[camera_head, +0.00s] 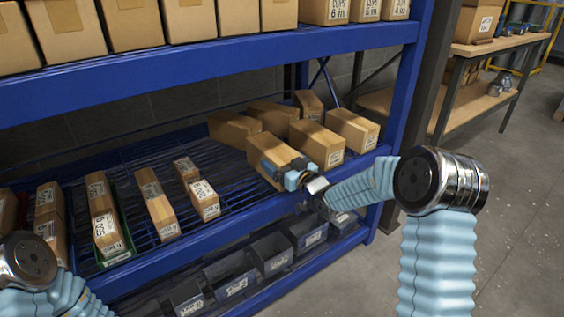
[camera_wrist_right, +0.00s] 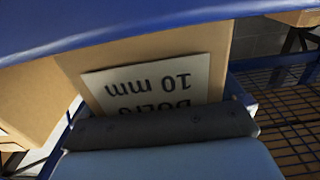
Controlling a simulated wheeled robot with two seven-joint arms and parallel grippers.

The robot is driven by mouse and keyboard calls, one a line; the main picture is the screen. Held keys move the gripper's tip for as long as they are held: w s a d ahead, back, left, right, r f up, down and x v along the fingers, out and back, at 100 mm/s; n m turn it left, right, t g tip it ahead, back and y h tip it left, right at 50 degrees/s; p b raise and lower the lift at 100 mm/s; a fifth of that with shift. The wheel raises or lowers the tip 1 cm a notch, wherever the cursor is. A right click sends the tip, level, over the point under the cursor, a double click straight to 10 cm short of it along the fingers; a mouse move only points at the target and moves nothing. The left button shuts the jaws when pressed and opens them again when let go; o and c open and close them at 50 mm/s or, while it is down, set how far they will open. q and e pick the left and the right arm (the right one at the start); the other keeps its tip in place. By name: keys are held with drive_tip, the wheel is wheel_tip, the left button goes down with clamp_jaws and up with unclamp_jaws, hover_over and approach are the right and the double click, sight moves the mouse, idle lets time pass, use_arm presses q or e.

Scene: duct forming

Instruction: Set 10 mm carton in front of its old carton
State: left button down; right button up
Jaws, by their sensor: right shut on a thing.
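The 10 mm carton, a brown box, is held at the front of the middle shelf in the head view (camera_head: 264,145). In the right wrist view its white label (camera_wrist_right: 160,82) reads "10 mm", upside down, with "BOLTS" partly covered by the gripper. My right gripper (camera_head: 284,174) is shut on this carton at its front end. Several similar cartons stand around it, one behind to the left (camera_head: 233,127) and one to its right (camera_head: 316,145). I cannot tell which is the old 10 mm carton, or whether the held one touches the shelf. My left gripper is out of view.
The blue wire shelf (camera_head: 232,189) has a raised blue front beam and an upper beam (camera_head: 200,75) overhead. Smaller cartons (camera_head: 155,203) stand to the left. Dark bins (camera_head: 272,252) sit below. Bare wire deck shows between the small cartons and the larger group.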

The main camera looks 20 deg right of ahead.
drive_tip(key=shift+f, duration=0.1)
drive_tip(key=o, duration=1)
drive_tip(key=shift+c, duration=0.2)
drive_tip(key=shift+r, duration=0.25)
drive_tip(key=b+v, duration=0.1)
drive_tip(key=v, duration=1.1)
drive_tip(key=s+a+f+m+g+h, duration=0.1)
drive_tip(key=s+a+f+m+g, duration=0.2)
drive_tip(key=f, duration=0.8)
drive_tip(key=s+a+f+m+g+h, duration=0.1)
drive_tip(key=s+a+f+g, duration=0.2)
drive_tip(key=f, duration=0.9)
drive_tip(key=s+a+f+g, duration=0.2)
drive_tip(key=s+f+g, duration=0.1)
drive_tip(key=s, duration=0.4)
drive_tip(key=s+a+f+m+g+p, duration=0.1)
drive_tip(key=s+a+f+g, duration=0.1)
drive_tip(key=s+f, duration=0.3)
drive_tip(key=s+a+f+g+p, duration=0.1)
drive_tip(key=s+f+g, duration=0.3)
drive_tip(key=s, duration=0.5)
drive_tip(key=shift+a+f+m+g, duration=0.2)
drive_tip(key=shift+a+m+g, duration=0.2)
drive_tip(key=shift+a+g, duration=0.2)
